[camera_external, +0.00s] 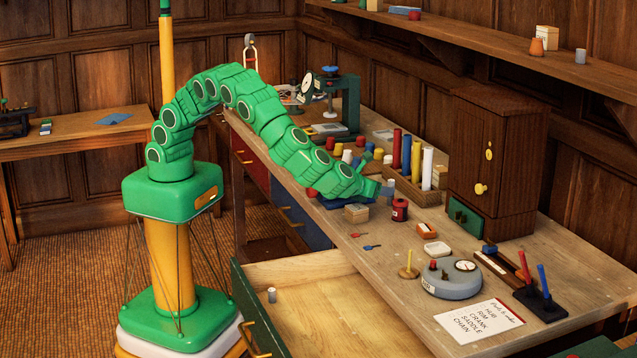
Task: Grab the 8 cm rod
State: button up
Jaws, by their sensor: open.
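Several upright rods of differing heights stand in a wooden rack (402,188) on the workbench, among them a red rod (396,148), a blue rod (406,152) and a white rod (427,168). Shorter coloured cylinders (347,156) stand to the left of the rack. I cannot tell which one is the 8 cm rod. My gripper (384,189) is open, low over the bench at the left front of the rack. Nothing shows held in it. Its fingertips are small and partly hidden, and I cannot tell whether they touch anything.
A small wooden block stack (356,213) and a red can (400,209) stand close by my gripper. A dark wooden cabinet (493,160) is right of the rack. An open drawer (305,272) juts out in front. A round grey gauge (450,279) sits further right.

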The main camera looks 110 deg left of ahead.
jog(key=shift+x, duration=3.35)
jog(key=shift+w+r, duration=0.15)
grip_shut()
